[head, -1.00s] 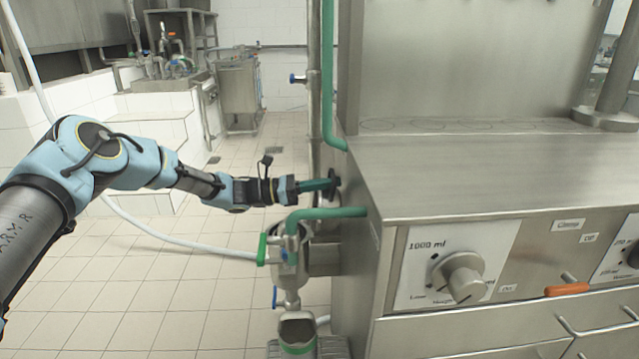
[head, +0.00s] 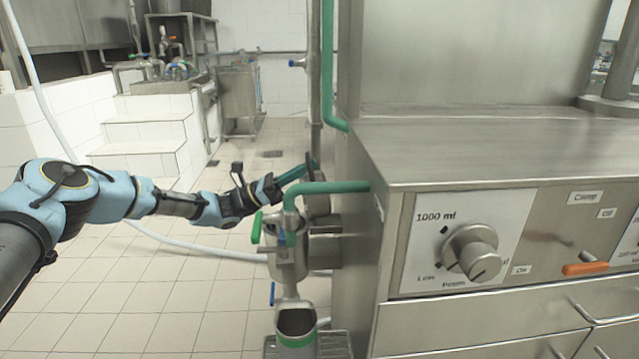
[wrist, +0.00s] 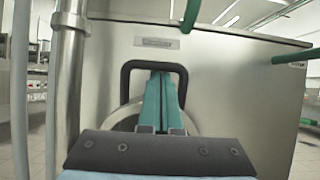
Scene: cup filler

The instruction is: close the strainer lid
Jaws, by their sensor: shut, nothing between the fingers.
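A grey round lid (head: 320,202) stands upright against the machine side, apparently open. In the wrist view the lid (wrist: 122,122) is partly hidden behind my gripper, with its dark loop handle (wrist: 126,82) in front of the machine wall. My gripper (head: 304,170) has teal fingers, shut together and empty. In the wrist view my gripper (wrist: 160,76) shows within the outline of the handle loop; whether it touches the handle I cannot tell.
The steel machine (head: 470,150) fills the right, with a dial (head: 471,252) on its front. A green pipe (head: 330,187) crosses close above the strainer. A metal cup (head: 297,324) stands below the strainer. The tiled floor to the left is free apart from a hose (head: 200,246).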

